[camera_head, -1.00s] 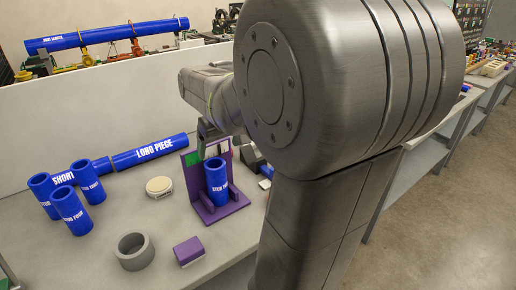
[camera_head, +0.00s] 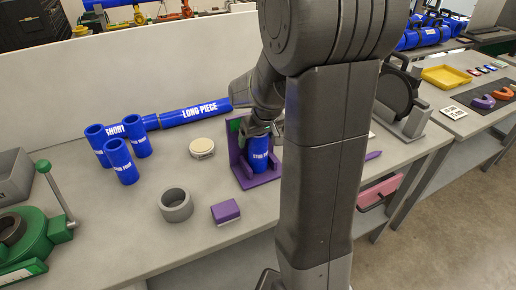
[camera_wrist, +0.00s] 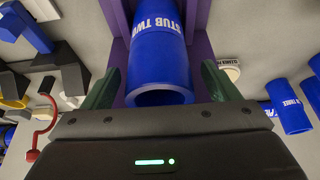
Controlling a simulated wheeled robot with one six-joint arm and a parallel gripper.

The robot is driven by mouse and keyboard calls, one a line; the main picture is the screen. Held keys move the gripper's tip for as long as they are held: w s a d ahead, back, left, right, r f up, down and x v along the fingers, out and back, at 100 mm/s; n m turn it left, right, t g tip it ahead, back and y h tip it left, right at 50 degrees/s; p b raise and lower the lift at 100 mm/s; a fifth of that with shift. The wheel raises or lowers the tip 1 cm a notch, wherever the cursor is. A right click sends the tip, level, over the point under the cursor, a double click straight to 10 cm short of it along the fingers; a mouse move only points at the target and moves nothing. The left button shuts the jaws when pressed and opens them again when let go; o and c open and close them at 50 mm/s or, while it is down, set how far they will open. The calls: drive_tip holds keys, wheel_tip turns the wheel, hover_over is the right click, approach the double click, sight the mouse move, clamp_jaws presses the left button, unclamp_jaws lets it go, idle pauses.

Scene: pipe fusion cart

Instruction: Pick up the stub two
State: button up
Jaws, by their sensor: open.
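Stub two is a blue tube with white lettering (camera_wrist: 158,55), its open end facing the wrist camera. In the head view it stands upright (camera_head: 258,155) in a purple holder (camera_head: 262,181) with an upright back plate. The holder also shows in the wrist view (camera_wrist: 201,45) behind the tube. My gripper (camera_wrist: 160,85) is open, its green fingers on either side of the stub, with gaps visible on both sides. In the head view my gripper (camera_head: 258,130) is at the stub's top, partly hidden by my arm.
Several blue stubs (camera_head: 120,160) stand at left near a long blue pipe (camera_head: 195,112). A grey ring (camera_head: 175,205), purple block (camera_head: 225,211) and round cream disc (camera_head: 202,147) lie nearby. A green machine (camera_head: 40,235) is at lower left. Open tabletop surrounds the ring and block.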

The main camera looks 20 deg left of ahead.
drive_tip(key=shift+x, duration=0.85)
drive_tip(key=c, duration=1.2)
drive_tip(key=shift+r, duration=0.1)
drive_tip(key=shift+w, duration=0.1)
wheel_tip(320, 180, up, 28)
drive_tip(key=shift+f+b, duration=0.1)
drive_tip(key=shift+b, duration=0.45)
